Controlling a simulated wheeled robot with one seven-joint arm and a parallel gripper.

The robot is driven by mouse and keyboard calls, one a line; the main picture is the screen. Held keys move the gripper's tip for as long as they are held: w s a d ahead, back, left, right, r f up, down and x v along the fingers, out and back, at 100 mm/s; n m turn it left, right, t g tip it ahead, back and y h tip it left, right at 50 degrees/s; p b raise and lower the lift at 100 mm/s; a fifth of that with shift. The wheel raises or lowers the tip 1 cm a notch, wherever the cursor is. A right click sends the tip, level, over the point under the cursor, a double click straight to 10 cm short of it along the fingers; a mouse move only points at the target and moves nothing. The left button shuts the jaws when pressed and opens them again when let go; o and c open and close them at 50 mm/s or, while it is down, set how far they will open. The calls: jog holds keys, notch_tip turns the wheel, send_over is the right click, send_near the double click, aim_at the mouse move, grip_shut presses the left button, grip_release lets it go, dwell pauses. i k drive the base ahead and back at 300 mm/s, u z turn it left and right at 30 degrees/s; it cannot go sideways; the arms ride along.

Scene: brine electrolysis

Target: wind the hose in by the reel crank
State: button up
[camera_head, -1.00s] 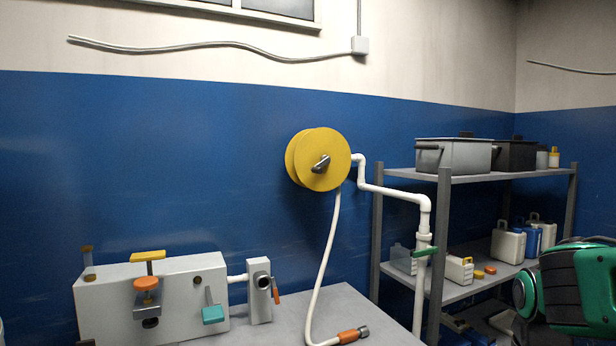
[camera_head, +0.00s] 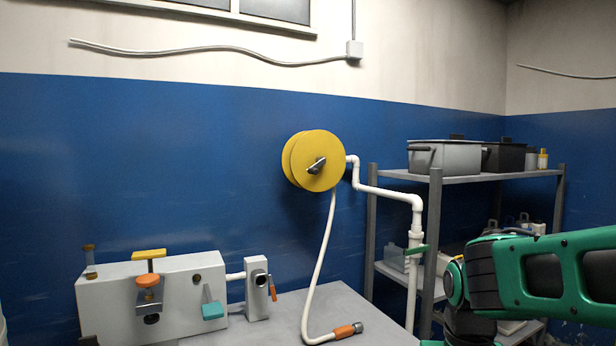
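The yellow hose reel (camera_head: 322,150) is mounted on the blue wall near the middle of the head view. Its dark grey crank (camera_head: 316,166) sticks out from the front face. The white hose (camera_head: 318,270) hangs from the reel down to the grey table, where it bends right and ends in an orange nozzle (camera_head: 346,331) with a dark tip. My green and black arm shows at the lower right, in front of the shelf and apart from the reel. My gripper is not in the frame.
A grey metal shelf (camera_head: 434,250) with bins and bottles stands right of the reel. A white pipe (camera_head: 393,194) with a green valve handle (camera_head: 416,250) runs beside it. A grey box unit with coloured handles (camera_head: 106,306) sits at the lower left.

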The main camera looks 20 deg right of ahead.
aim_at(313, 171)
jog(key=i, duration=1)
jog(key=z, duration=0.05)
